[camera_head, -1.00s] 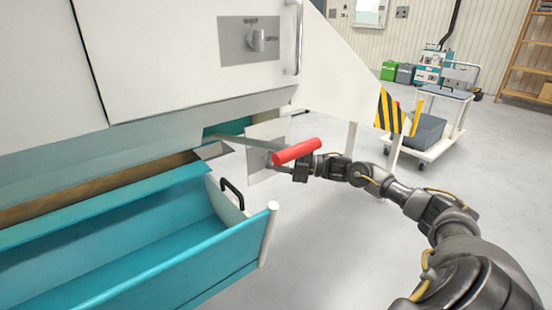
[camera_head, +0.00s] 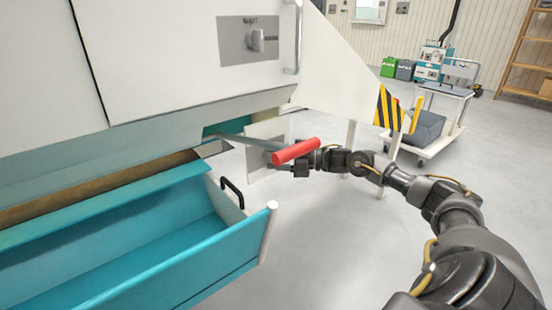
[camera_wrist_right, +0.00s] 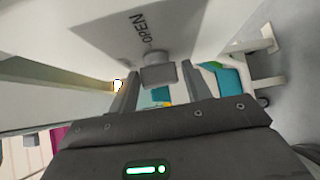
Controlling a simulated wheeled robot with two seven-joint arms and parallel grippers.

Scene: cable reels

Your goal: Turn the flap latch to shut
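In the right wrist view a grey block-shaped knob (camera_wrist_right: 159,72), apparently the flap latch, stands out from a plate (camera_wrist_right: 190,25) marked OPEN. My right gripper (camera_wrist_right: 158,88) is open, with one finger on each side of the knob. Small gaps show beside it, and I cannot tell whether either finger touches it. In the head view my right gripper (camera_head: 289,168) is just under a red handle (camera_head: 297,151), in front of a pale plate (camera_head: 264,131). The knob is hidden there. My left gripper is not in view.
The red handle sits close above my right gripper. An open teal tray (camera_head: 190,285) with a black handle (camera_head: 233,190) is to the left. Above is a machine cabinet (camera_head: 160,60) with another knob (camera_head: 258,40). A trolley (camera_head: 435,140) stands behind on open floor.

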